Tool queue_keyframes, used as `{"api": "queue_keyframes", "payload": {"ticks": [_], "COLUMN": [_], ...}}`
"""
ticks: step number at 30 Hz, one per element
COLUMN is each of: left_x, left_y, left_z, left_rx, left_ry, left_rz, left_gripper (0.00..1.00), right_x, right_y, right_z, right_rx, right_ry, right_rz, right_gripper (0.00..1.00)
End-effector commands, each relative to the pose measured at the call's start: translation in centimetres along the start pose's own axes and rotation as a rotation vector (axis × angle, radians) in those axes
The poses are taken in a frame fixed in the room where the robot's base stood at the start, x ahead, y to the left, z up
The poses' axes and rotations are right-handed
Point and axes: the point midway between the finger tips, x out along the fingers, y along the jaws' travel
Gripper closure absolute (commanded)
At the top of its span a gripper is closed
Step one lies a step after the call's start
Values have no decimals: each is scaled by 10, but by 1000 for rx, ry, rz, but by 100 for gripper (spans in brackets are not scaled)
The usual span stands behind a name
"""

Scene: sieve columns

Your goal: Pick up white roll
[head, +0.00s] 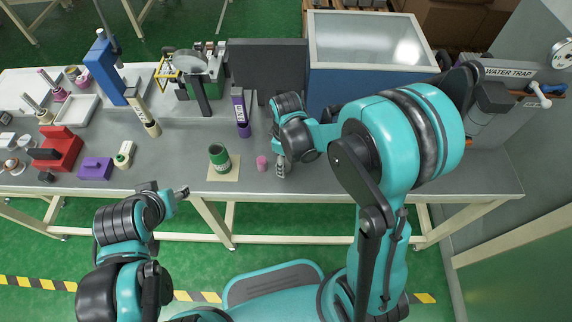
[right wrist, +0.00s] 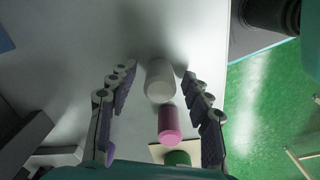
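The white roll (right wrist: 159,82) stands on the grey table between the two spread fingers of my right gripper (right wrist: 158,76) in the right wrist view. Gaps show on both sides of it, so the gripper is open. In the head view my right gripper (head: 281,166) is low over the table, just right of the pink roll (head: 262,163); the white roll is hidden or hard to make out there. The pink roll also shows close to the white one in the right wrist view (right wrist: 170,124). My left gripper (head: 182,192) is off the table's front edge, its fingers too small to judge.
A green roll (head: 219,158) stands on a beige square left of the pink roll. A purple-labelled column (head: 240,112) stands behind. A blue glass-topped box (head: 365,75) is at the back. Bare table lies to the right front (head: 460,175). The left side is crowded.

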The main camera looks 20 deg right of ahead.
Motion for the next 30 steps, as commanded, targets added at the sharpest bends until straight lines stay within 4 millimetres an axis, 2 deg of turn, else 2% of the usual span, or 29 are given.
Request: {"api": "queue_keyframes", "payload": {"ticks": [1,4,17,23,26,30], "left_x": [0,0,-2,-12,-21,-31], "left_y": [0,0,0,0,0,0], "left_z": [0,0,-1,-8,-15,-22], "left_rx": [0,0,0,0,0,0], "left_ry": [0,0,0,0,0,0], "left_rz": [0,0,0,0,0,0], "left_gripper": [52,52,52,52,52,52], "right_x": [0,0,-4,-25,-46,-64], "right_y": [0,0,0,0,0,-8], "right_z": [0,0,0,0,0,31], "right_rx": [0,0,0,0,0,4], "right_ry": [0,0,0,0,0,0], "right_rz": [0,0,0,0,0,0], "right_gripper": [65,86,86,86,86,86]}}
